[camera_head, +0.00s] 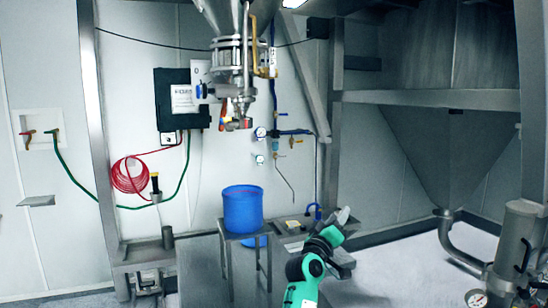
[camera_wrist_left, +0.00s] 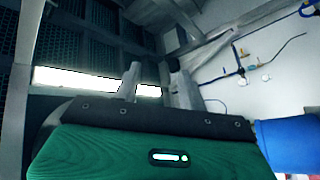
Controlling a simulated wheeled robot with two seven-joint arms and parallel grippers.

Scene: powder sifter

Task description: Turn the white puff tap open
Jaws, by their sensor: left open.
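My left gripper (camera_head: 342,217) is in the lower middle of the head view, right of the blue drum and well below the sifter outlet. In the left wrist view its two grey fingers (camera_wrist_left: 156,80) stand apart with nothing between them, so it is open and empty. Small valves and gauges sit on the blue wall piping (camera_head: 275,133), and a cluster of fittings (camera_head: 238,122) hangs under the sifter outlet. I cannot tell which of these is the white puff tap. The piping also shows in the left wrist view (camera_wrist_left: 238,60). My right gripper is not in view.
A blue drum (camera_head: 243,208) stands on a metal stand; its side shows in the wrist view (camera_wrist_left: 290,145). A large steel hopper (camera_head: 440,150) fills the right. Red and green hoses (camera_head: 130,176) hang left. A steel post (camera_head: 333,130) rises beside the piping.

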